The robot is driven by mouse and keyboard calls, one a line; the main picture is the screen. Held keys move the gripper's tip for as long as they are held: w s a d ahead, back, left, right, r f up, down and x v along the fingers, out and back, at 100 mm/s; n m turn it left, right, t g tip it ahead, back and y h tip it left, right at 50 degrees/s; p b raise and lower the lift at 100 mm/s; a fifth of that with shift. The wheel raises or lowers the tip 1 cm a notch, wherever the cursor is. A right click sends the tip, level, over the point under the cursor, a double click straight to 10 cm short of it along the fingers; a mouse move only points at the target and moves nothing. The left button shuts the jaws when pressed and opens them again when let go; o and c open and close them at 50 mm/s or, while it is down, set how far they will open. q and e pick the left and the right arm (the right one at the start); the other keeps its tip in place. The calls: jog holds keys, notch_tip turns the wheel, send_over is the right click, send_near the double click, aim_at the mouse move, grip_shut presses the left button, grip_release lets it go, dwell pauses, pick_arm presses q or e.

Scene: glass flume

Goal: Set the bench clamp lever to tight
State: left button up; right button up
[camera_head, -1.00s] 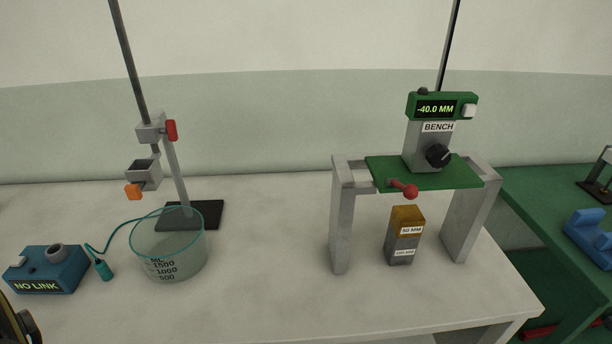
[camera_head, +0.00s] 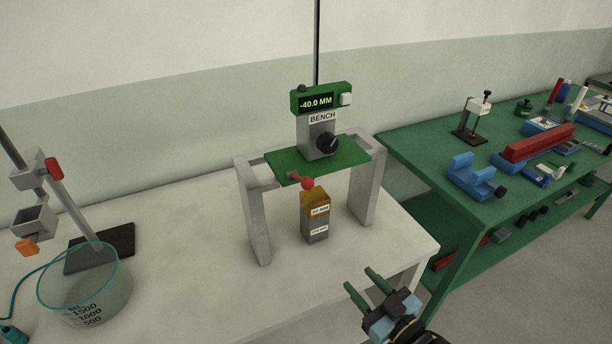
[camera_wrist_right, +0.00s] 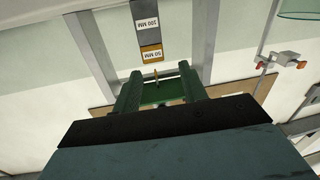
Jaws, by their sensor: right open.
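The bench clamp lever, a short arm with a red ball (camera_head: 307,184), sticks out from the front edge of the green plate (camera_head: 285,163) on the grey stand. Above the plate stands the BENCH unit (camera_head: 321,137) with a black knob and a display reading -40.0 MM. My right gripper (camera_head: 360,280) is open and empty, in front of and right of the stand, apart from the lever. In the right wrist view its two fingers (camera_wrist_right: 158,78) are spread, with the green plate visible beyond and between them. My left gripper is out of view.
A block with an orange top (camera_head: 316,220) stands under the plate between the stand legs (camera_head: 256,215). A glass beaker (camera_head: 84,290) and a clamp stand (camera_head: 98,248) are at left. A green bench (camera_head: 480,205) with tools is at right. The front tabletop is mostly clear.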

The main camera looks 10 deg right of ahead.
aim_at(311, 188)
jog(key=s+a+r+n+t+y+p, duration=0.1)
jog(key=a+r+y, duration=0.15)
jog(key=r, duration=0.65)
jog(key=s+a+r+n+t+y, duration=0.1)
jog(key=s+a+r+t+y, duration=0.15)
jog(key=r, duration=0.65)
jog(key=shift+g, duration=0.45)
jog(key=p+x, duration=0.1)
jog(key=x, duration=0.7)
jog(key=p+x, duration=0.1)
jog(key=x, duration=0.3)
jog(key=shift+w+d+p, duration=0.3)
jog(key=shift+w, duration=0.1)
jog(key=shift+w+a+r, duration=0.2)
jog(key=shift+w+a, duration=0.1)
jog(key=shift+w, duration=0.15)
grip_shut()
